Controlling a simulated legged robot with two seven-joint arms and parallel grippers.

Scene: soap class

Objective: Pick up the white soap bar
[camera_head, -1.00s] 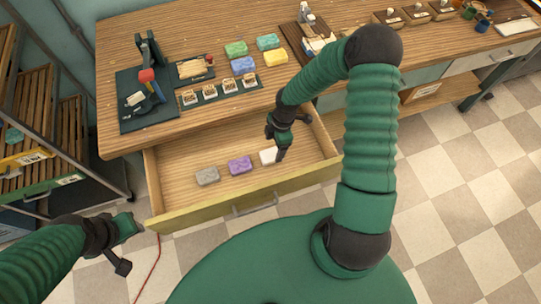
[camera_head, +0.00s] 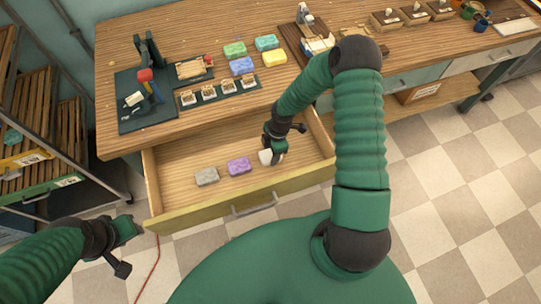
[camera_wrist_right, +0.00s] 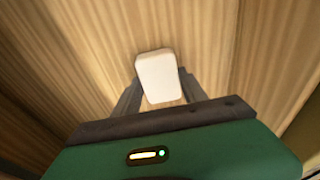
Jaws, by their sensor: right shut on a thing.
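The white soap bar (camera_head: 265,157) is at the right end of a row of soaps in the open drawer (camera_head: 190,215). My right gripper (camera_head: 273,157) is shut on it. In the right wrist view the white bar (camera_wrist_right: 158,76) sits between the two fingers, with wood grain behind it. I cannot tell whether the bar touches the drawer floor. A purple soap (camera_head: 239,166) and a grey soap (camera_head: 207,176) lie on the drawer floor to its left. My left gripper (camera_head: 134,226) is at the lower left, away from the drawer; its jaws do not show clearly.
The workbench top (camera_head: 130,45) holds green, teal, blue and yellow soaps, a dark tray (camera_head: 219,92) of small items and a dark mat (camera_head: 150,118) with tools. A slatted rack (camera_head: 60,130) stands at the left. The drawer floor behind the soaps is clear.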

